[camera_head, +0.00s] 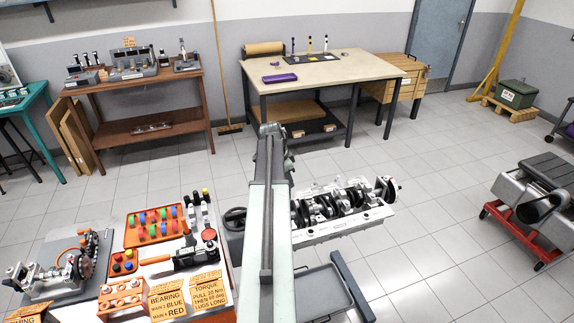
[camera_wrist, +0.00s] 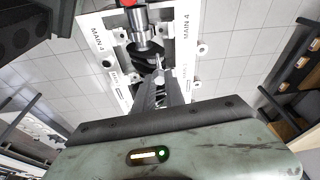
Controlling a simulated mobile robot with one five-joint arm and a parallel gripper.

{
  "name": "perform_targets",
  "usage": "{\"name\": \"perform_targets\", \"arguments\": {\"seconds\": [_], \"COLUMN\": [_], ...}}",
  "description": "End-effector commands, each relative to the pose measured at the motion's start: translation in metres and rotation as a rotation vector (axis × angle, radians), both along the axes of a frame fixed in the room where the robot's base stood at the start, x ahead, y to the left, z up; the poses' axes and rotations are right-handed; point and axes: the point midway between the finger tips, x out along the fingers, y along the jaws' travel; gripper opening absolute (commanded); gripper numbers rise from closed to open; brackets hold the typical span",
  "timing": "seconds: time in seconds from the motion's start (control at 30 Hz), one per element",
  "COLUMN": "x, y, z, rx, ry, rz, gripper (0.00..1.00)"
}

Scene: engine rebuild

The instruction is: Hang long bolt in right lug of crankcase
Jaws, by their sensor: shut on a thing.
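The crankcase (camera_head: 345,226) is a pale, long casting with dark crank parts along it, right of my arm in the head view. In the wrist view its white rails (camera_wrist: 187,30) carry "MAIN 4" labels and several small round lugs on their sides. My gripper (camera_wrist: 160,76) reaches over the gap between these rails, its narrow jaws seen end on. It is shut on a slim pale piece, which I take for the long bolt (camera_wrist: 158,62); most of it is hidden. I cannot tell whether it touches a lug. In the head view my arm hides the gripper tip.
At lower left stand an orange tray (camera_head: 155,226) of coloured parts and labelled orange blocks (camera_head: 125,295). A grey tray (camera_head: 325,292) is below the crankcase.

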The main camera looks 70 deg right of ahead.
Motion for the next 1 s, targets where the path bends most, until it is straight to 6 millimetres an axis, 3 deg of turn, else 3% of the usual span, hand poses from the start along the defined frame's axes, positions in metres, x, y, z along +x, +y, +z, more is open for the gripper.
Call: {"name": "perform_targets", "arguments": {"seconds": [0.03,0.1,0.2,0.3,0.67,1.0], "x": [0.014,0.025,0.038,0.044,0.046,0.046], "y": [-0.035,-0.064,-0.094,-0.111,-0.116,-0.115], "z": [-0.004,-0.005,-0.007,-0.008,-0.013,-0.048], "rx": [0.000,0.001,0.001,0.000,0.001,0.001], "ry": [0.000,0.000,0.000,0.000,0.001,0.001], "rz": [0.014,0.035,0.060,0.075,0.082,0.082], "gripper": [0.00,0.00,0.00,0.00,0.00,0.00]}}
